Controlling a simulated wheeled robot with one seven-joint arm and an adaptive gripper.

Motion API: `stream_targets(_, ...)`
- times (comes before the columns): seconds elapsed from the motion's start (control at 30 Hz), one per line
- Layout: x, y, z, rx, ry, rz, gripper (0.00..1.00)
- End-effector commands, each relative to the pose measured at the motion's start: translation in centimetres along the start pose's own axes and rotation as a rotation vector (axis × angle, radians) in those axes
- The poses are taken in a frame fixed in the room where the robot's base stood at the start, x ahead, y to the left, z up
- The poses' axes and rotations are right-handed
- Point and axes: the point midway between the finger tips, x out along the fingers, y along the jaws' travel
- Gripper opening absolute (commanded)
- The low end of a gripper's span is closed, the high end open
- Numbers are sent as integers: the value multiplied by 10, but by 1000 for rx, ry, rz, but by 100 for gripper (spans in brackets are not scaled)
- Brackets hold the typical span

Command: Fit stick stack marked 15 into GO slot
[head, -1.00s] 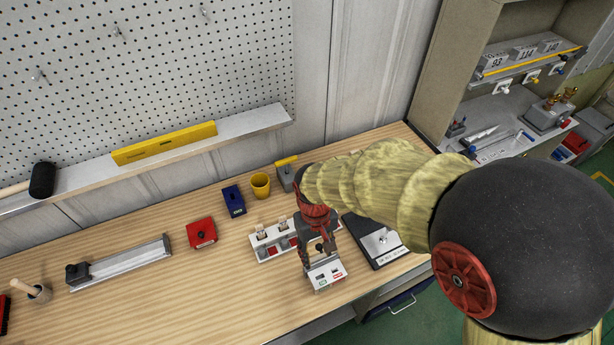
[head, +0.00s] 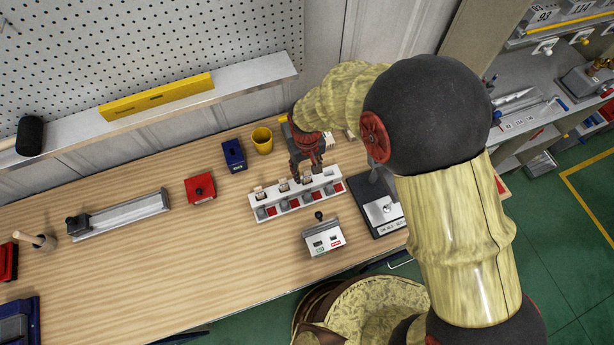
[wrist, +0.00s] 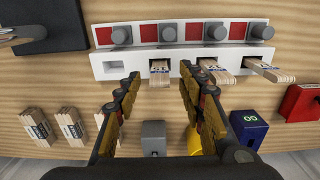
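A white rack (head: 262,215) stands on the bench. In the wrist view the same rack (wrist: 137,76) has an empty slot at left and three stick stacks in its other slots. My gripper (wrist: 159,84) is open, its fingertips on either side of the nearest stack (wrist: 160,72); I cannot tell whether they touch it. That stack's label looks like 15, seen inverted. The other stacks (wrist: 199,72) (wrist: 264,70) stand to the right. In the head view my gripper (head: 305,170) is at the rack's back edge. A grey box (head: 323,238) with green and red labels, too small to read, stands in front.
A blue box (wrist: 249,128) has white lettering like GO. A yellow cup (head: 262,140), a red box (head: 200,187) and a dark-based stand (head: 385,212) are near. Loose stick stacks (wrist: 38,127) lie left in the wrist view.

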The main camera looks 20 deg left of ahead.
Motion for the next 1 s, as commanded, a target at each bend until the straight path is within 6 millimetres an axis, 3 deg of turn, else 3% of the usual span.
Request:
stream_targets(0.2, 25, 0, 2, 0, -2, 0, 40)
stream_targets(0.47, 27, 0, 1, 0, -1, 0, 40)
stream_targets(1.0, 26, 0, 1, 0, -1, 0, 9)
